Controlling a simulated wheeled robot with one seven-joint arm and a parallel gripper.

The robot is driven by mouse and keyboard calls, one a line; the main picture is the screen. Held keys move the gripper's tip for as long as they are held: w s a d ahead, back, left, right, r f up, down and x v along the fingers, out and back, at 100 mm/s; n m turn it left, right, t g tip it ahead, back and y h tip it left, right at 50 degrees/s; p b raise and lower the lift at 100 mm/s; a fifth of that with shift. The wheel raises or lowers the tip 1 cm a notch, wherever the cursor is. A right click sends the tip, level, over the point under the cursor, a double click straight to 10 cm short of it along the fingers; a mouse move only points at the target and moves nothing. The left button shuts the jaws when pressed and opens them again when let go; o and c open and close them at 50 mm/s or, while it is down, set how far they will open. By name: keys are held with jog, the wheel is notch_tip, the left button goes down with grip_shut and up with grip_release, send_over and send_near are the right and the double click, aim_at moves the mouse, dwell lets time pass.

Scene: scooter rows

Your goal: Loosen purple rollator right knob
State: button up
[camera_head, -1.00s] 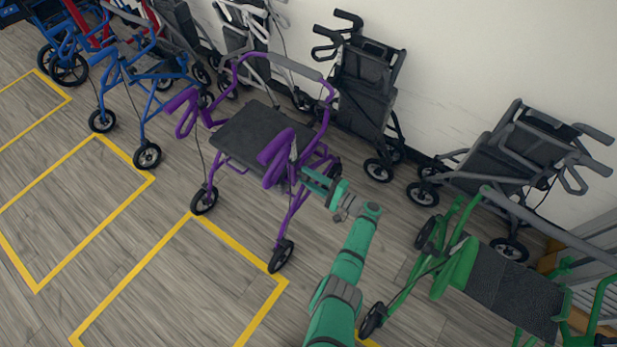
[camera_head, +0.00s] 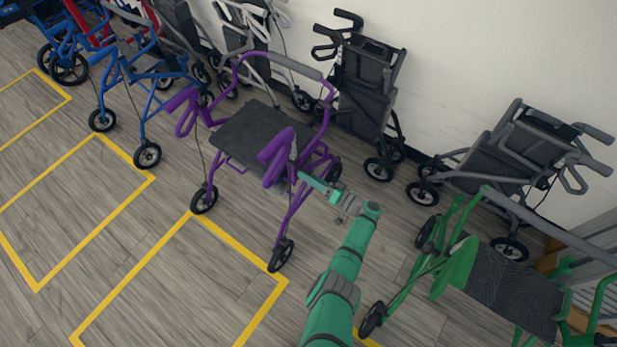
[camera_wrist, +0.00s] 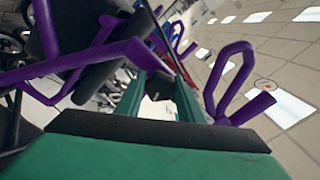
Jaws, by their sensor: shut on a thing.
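The purple rollator (camera_head: 290,215) stands unfolded in the middle of the head view, with a dark seat (camera_head: 258,138) and purple handles. My green gripper (camera_head: 302,176) reaches from the lower right to the upright below its right-hand handle (camera_head: 277,156). Purple frame tubes (camera_wrist: 75,62) show at left and a purple handle loop (camera_wrist: 237,80) at right in the wrist view.
A green rollator (camera_head: 510,285) stands close to the right of my arm. A black rollator (camera_head: 365,95) and a grey one (camera_head: 500,160) stand along the wall. A blue rollator (camera_head: 140,90) stands at left. Yellow-lined floor (camera_head: 190,285) in front is clear.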

jog(key=n, duration=0.6)
jog(key=shift+f, duration=0.15)
jog(key=n, duration=0.5)
jog(key=shift+d, duration=0.1)
jog(key=shift+w+n, duration=0.1)
jog(key=shift+n, duration=0.3)
jog(key=o, duration=1.1)
jog(key=shift+c, duration=0.2)
jog(key=v, duration=1.1)
